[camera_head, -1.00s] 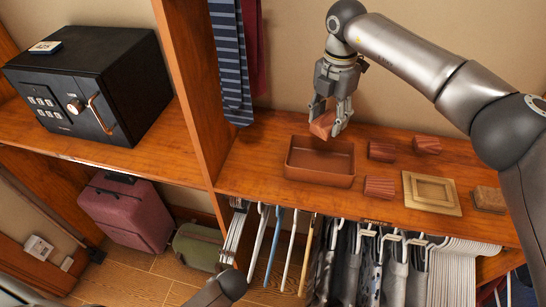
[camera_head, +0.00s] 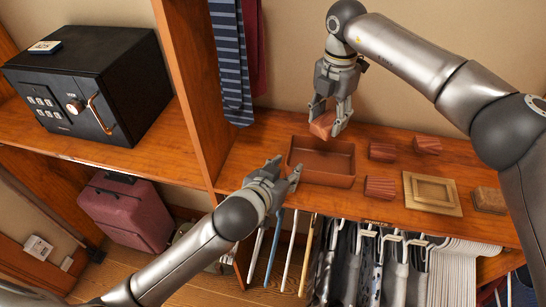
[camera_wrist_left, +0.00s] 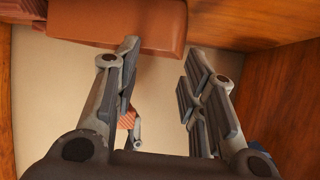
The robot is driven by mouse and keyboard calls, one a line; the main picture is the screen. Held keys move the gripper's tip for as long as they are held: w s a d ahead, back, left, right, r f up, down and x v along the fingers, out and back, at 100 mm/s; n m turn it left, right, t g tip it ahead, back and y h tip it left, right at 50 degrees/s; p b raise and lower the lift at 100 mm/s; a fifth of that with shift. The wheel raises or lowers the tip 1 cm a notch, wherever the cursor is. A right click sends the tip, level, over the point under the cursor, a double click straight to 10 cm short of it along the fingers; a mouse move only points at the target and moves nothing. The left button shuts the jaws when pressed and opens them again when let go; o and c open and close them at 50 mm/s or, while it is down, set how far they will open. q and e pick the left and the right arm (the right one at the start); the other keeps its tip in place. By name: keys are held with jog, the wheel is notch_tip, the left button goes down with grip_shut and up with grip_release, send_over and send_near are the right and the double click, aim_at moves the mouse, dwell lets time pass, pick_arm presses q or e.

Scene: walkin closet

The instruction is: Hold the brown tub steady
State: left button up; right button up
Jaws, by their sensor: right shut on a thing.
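The brown tub (camera_head: 325,179) is a shallow, open rectangular tub standing upright on the wooden shelf; its inside looks empty. My left gripper (camera_head: 286,167) is open at the tub's front left corner, and its fingers hide part of that corner. In the left wrist view the tub (camera_wrist_left: 125,25) spans the top, just beyond the open, empty fingers (camera_wrist_left: 162,55); I cannot tell whether they touch it. My right gripper (camera_head: 330,116) is shut on a reddish-brown block (camera_head: 322,125) above the tub's back edge.
Several ridged reddish blocks (camera_head: 381,152) lie right of the tub. Further right are a gold frame-like tray (camera_head: 432,193) and a brown block (camera_head: 489,200). Hangers with clothes (camera_head: 380,260) hang below the shelf edge. A wooden upright (camera_head: 190,90) and striped tie (camera_head: 231,60) stand left.

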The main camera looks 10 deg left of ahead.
aim_at(290, 144)
pick_arm(q)
jog(key=shift+n+y, duration=0.3)
jog(key=shift+n, duration=0.1)
jog(key=w+f, duration=0.1)
jog(key=w, duration=0.3)
jog(key=w+f, duration=0.1)
jog(key=w, duration=0.3)
jog(key=w+a+f, duration=0.1)
jog(key=w, duration=0.3)
jog(key=shift+w+f, duration=0.1)
jog(key=shift+w, duration=0.15)
jog(key=shift+c, duration=0.5)
grip_shut()
